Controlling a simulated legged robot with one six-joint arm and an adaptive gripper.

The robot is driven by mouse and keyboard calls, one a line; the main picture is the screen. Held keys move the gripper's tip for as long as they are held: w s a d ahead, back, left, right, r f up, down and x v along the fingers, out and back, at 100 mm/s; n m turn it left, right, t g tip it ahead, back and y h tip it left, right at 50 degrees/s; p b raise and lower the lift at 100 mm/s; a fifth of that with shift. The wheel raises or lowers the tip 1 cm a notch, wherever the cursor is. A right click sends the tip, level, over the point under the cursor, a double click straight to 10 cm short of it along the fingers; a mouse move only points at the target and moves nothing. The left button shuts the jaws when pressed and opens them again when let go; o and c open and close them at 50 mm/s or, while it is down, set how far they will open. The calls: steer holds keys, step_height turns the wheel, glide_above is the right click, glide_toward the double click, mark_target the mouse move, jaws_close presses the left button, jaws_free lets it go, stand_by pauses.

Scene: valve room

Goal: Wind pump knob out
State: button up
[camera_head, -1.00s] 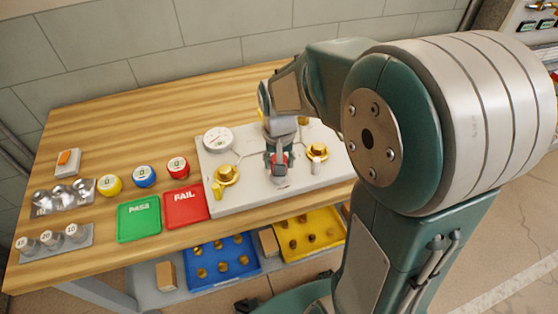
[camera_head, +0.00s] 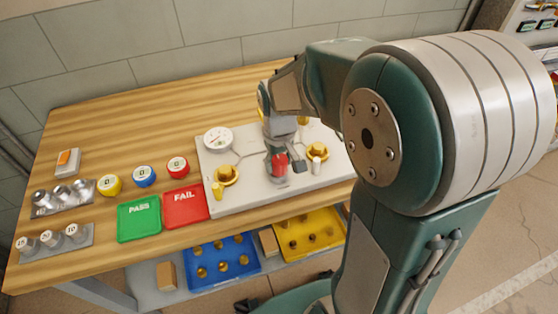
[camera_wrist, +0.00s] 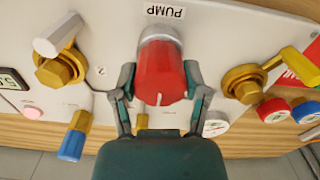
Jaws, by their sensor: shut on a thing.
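The red pump knob (camera_wrist: 160,72) stands on the panel beside the label PUMP (camera_wrist: 165,11) in the wrist view. It has a white mark on its edge and a grey collar at its base. In the head view the red knob (camera_head: 279,164) shows partly behind my gripper. My gripper (camera_wrist: 160,84) is shut on the knob, one finger on each side of it. The white panel (camera_head: 247,187) lies on the wooden bench.
Brass valves (camera_head: 226,175) (camera_head: 317,152) stand on either side of the knob, close to my fingers. A round gauge (camera_head: 218,139) sits at the panel's back left. Green PASS (camera_head: 139,219) and red FAIL (camera_head: 186,207) trays lie left of the panel.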

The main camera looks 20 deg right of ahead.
mark_target(278, 158)
steer(key=shift+w, duration=0.1)
steer(key=o, duration=1.2)
steer(key=shift+c, duration=0.2)
step_height(278, 158, up, 12)
steer(key=s+r+m+t, duration=0.1)
steer(key=s+t, duration=0.4)
steer(key=s, duration=0.9)
steer(key=shift+s+r+m+t, duration=0.15)
steer(key=shift+r+m+t, duration=0.2)
steer(key=shift+m, duration=0.15)
